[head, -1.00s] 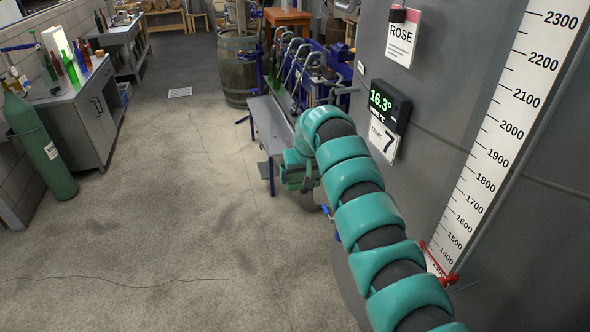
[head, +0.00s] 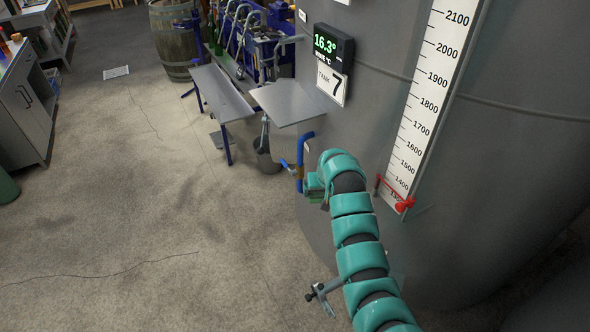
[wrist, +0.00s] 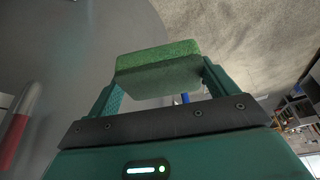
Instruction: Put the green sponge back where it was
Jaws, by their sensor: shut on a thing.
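The green sponge (wrist: 158,66) is a block held between the two fingers of my gripper (wrist: 160,82) in the wrist view. The jaws are shut on it from both sides. In the head view my arm reaches up in front of the grey tank, and its far end is near the blue pipe (head: 304,152). The sponge cannot be made out there. A small grey shelf (head: 287,103) juts out beside the tank, above and to the left of my arm's end. Its visible top is bare.
The grey tank (head: 480,150) fills the right side, with a level scale (head: 425,100) and red marker (head: 403,204). The concrete floor at left is open.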

